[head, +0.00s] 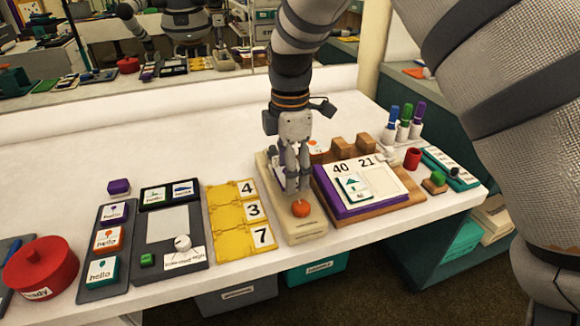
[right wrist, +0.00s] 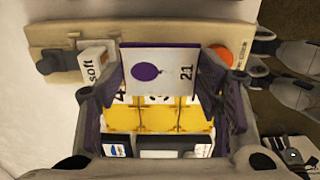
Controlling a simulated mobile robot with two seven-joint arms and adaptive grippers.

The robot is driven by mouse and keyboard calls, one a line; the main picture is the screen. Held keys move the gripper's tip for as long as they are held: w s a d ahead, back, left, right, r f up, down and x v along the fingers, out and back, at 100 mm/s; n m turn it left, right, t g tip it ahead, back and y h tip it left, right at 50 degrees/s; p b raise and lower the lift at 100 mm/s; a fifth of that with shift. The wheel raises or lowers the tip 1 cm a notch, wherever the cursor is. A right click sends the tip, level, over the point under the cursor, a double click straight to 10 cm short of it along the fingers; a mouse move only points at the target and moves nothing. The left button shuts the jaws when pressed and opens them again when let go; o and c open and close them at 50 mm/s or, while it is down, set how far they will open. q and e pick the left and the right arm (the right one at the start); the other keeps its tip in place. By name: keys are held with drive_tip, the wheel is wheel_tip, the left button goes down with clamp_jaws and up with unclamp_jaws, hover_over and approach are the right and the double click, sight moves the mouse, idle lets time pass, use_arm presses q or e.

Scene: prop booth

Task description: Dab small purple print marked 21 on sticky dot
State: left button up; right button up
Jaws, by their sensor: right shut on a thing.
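My right gripper (head: 293,182) points down over a cream board (head: 306,231) on the white table. In the right wrist view, my right gripper (right wrist: 172,85) is shut on a small white print (right wrist: 145,88) with a purple balloon and the number 21. The print is between the fingers above the board; whether it touches anything is unclear. An orange round piece (head: 300,208) sits at the board's near end, and it also shows in the right wrist view (right wrist: 220,54). I cannot tell which part is the sticky dot. My left gripper is not in view.
Left of the board are yellow number cards (head: 228,229) and a dark stamp tray (head: 168,248). Right of it, a wooden board (head: 385,207) bears a purple-edged block marked 40 and 21. A white "soft" block (right wrist: 94,66) stands close beside the print.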

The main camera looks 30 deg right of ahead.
drive_tip(key=shift+f, duration=0.5)
idle(0.3)
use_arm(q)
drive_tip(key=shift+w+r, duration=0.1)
use_arm(e)
drive_tip(key=shift+f, duration=0.1)
idle(1.1)
wheel_tip(320, 180, up, 4)
drive_tip(key=shift+f+p, duration=0.1)
drive_tip(key=shift+p, duration=0.4)
drive_tip(key=shift+r, duration=1.2)
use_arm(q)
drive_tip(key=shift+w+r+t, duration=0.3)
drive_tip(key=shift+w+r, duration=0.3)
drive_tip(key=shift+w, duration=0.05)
